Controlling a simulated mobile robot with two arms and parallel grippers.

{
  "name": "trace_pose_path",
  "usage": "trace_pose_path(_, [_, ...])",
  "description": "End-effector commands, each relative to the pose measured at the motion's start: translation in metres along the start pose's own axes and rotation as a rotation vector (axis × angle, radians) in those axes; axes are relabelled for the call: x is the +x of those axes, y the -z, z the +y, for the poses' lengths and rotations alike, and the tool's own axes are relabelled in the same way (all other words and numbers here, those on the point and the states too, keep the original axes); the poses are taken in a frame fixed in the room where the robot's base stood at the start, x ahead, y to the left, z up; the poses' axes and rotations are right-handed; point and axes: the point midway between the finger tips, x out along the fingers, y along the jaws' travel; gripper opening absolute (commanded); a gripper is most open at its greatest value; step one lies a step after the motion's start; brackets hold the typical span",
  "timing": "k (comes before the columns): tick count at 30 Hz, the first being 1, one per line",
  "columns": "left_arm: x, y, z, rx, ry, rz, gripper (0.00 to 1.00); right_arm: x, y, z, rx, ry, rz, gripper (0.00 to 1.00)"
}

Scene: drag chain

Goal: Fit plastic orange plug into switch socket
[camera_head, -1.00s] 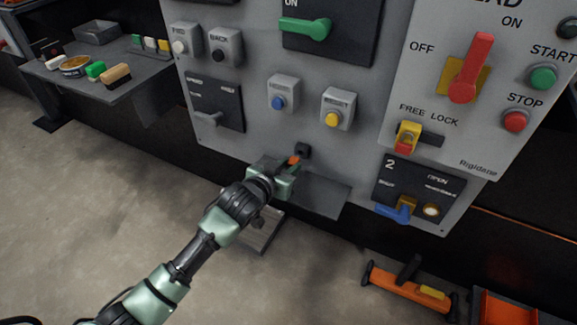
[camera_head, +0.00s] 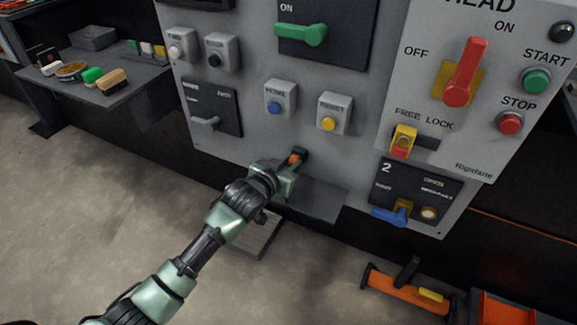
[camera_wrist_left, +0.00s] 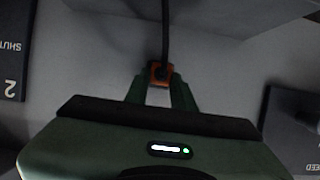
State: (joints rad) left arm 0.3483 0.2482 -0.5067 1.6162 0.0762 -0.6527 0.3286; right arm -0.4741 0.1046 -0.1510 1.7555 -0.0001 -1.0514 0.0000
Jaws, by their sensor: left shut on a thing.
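The orange plug (camera_head: 295,158) is small and sits between the fingertips of my left gripper (camera_head: 287,169), which is shut on it. The black switch socket (camera_head: 302,154) is on the lower edge of the grey panel, right at the plug's far end. They look in contact or nearly so; I cannot tell whether the plug is inside. In the left wrist view the plug (camera_wrist_left: 160,72) is held between the green fingertips (camera_wrist_left: 160,90), and a black cable-like strip runs up from it. The socket's opening is hidden there. My right gripper is not in view.
A grey shelf (camera_head: 318,200) juts out just below and right of the gripper. The panel carries a blue button (camera_head: 274,107), a yellow button (camera_head: 328,123) and a blue-handled switch (camera_head: 390,215). An orange-handled tool (camera_head: 400,292) is at the lower right.

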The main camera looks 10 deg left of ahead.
Motion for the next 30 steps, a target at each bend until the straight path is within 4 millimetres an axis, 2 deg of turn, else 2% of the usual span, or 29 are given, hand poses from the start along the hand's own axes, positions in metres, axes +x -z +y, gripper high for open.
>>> trace_pose_path(5, [0.004,0.002,0.001,0.000,-0.001,0.001,0.00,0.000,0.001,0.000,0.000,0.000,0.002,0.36])
trace_pose_path(6, [0.004,0.002,0.001,0.000,-0.001,0.001,0.27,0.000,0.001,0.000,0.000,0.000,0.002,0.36])
trace_pose_path(9, [0.004,0.002,0.001,0.000,-0.001,0.001,0.50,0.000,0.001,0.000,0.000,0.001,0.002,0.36])
trace_pose_path(20, [0.000,0.002,0.000,0.000,0.000,-0.001,0.50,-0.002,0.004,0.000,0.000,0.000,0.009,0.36])
trace_pose_path(23, [-0.012,0.002,0.000,0.001,0.000,-0.002,0.50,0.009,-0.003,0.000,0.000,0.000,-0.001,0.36])
trace_pose_path(30, [-0.053,0.003,0.000,0.001,0.000,0.000,0.50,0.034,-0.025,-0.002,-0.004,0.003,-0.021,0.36])
